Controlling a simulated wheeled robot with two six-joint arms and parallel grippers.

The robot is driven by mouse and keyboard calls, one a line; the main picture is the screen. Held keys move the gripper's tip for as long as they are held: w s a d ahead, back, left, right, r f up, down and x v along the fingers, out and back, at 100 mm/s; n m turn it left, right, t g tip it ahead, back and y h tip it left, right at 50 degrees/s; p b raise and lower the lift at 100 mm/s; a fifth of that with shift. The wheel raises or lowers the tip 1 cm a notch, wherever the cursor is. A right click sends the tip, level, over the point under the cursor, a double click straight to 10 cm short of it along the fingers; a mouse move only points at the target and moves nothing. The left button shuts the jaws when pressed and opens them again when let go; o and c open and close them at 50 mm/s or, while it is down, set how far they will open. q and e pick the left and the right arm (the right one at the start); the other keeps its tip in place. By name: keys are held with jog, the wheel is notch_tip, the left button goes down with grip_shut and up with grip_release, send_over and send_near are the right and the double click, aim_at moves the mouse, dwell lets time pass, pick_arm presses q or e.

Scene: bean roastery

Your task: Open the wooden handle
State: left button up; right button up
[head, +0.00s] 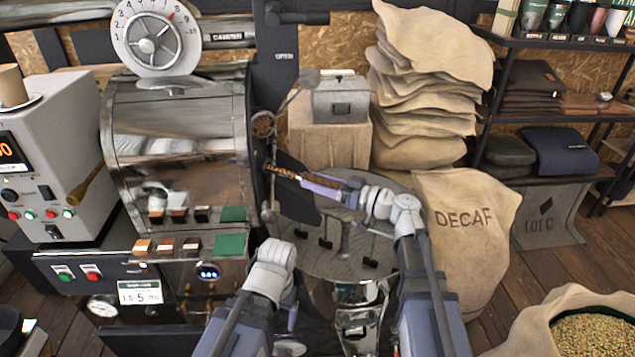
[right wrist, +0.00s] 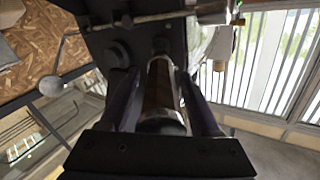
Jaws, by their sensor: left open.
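The wooden handle (head: 283,172) is a brown bar on the dark front of the steel roaster, at the left end of my right gripper. In the right wrist view the handle (right wrist: 160,92) runs lengthwise between the two dark fingers. My right gripper (head: 305,181) is shut on it; the exact finger contact is hard to see. My left gripper (head: 292,317) is open and low beside the roaster's front, below the round cooling tray (head: 320,258), apart from the handle. Its fingers are mostly hidden by the arm.
The steel roaster drum (head: 180,130) stands left of the handle. A thin rod with a round knob (head: 310,77) rises close above it. Burlap sacks (head: 425,90) and a DECAF sack (head: 465,225) stand right. An open bean sack (head: 590,335) is at bottom right.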

jog(key=shift+o, duration=0.2)
jog(key=v, duration=0.7)
jog(key=shift+s+d, duration=0.25)
jog(key=shift+d, duration=0.05)
